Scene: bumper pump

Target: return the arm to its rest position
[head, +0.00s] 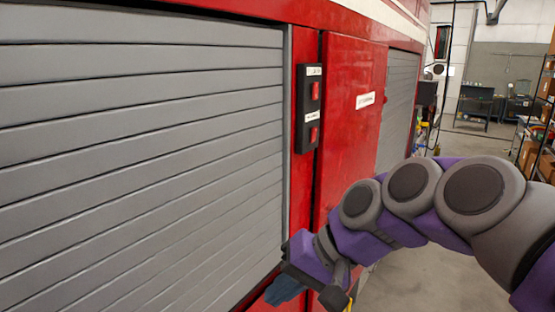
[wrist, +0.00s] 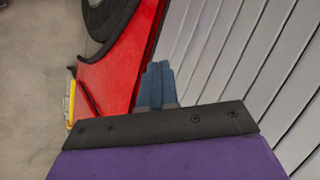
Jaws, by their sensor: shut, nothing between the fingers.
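My gripper (head: 284,291) is at the lower middle of the head view, at the end of my purple and grey arm, which reaches in from the right. Its blue fingers also show in the wrist view (wrist: 158,84), close together with nothing between them. The gripper is in front of the lower right corner of a grey roller shutter (head: 140,150). I cannot tell whether it touches the red truck body beside it.
A red truck (head: 350,75) fills the left and middle. A black switch box (head: 308,108) with two red switches is mounted right of the shutter. A wheel (wrist: 105,20) shows in the wrist view. Open grey floor (head: 435,275) and shelves (head: 545,115) lie to the right.

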